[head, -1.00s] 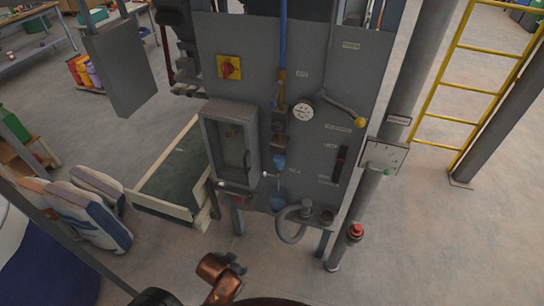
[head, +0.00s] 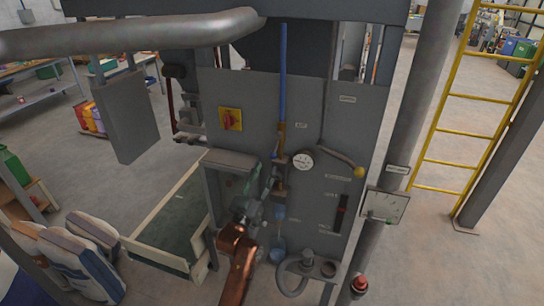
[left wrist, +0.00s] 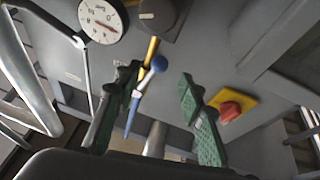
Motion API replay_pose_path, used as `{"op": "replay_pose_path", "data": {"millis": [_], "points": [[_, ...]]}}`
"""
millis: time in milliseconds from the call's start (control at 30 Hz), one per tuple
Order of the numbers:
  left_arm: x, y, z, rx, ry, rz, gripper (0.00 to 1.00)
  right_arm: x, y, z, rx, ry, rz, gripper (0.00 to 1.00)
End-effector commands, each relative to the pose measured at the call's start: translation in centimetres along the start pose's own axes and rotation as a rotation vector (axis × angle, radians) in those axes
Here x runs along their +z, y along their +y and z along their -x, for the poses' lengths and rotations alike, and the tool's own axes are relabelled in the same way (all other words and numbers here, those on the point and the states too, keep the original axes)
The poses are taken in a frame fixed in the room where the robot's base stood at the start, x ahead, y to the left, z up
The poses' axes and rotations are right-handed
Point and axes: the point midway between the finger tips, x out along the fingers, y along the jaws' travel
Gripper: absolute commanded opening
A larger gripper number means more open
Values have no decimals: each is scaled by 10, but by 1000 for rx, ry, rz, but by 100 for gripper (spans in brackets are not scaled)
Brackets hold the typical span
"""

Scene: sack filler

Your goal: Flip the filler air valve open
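On the grey filler panel (head: 345,115), a blue air line (head: 283,70) runs down to a slim brass fitting (head: 281,138) beside the label reading AIR. I cannot make out the valve's lever position. In the left wrist view, a blue ball (left wrist: 159,63) and a brass-yellow stem (left wrist: 152,48) show beyond my left gripper (left wrist: 157,115). Its green-padded fingers are apart, with nothing held between them. In the head view, my left gripper (head: 256,203) is in front of the panel's lower left part, below the brass fitting, and hides some fittings. My right gripper is not in view.
A round gauge (head: 302,160) and a yellow-knobbed lever (head: 359,172) sit right of the air line. A red-on-yellow switch (head: 231,119) is upper left. A grey box (head: 125,118) hangs left. A thick grey pipe (head: 130,38) crosses the top left.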

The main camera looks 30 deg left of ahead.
Motion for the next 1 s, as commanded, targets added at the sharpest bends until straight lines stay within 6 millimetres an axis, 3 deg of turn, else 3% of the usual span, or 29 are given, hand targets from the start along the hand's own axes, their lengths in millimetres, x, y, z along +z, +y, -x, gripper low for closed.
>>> {"op": "replay_pose_path", "data": {"millis": [500,867,1000], "points": [[-2,-1,-69,-2,3,0,36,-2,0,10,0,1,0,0],[-1,-1,-74,-1,2,-1,36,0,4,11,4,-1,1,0],[-1,-1,-74,-1,2,-1,27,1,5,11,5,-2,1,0]]}}
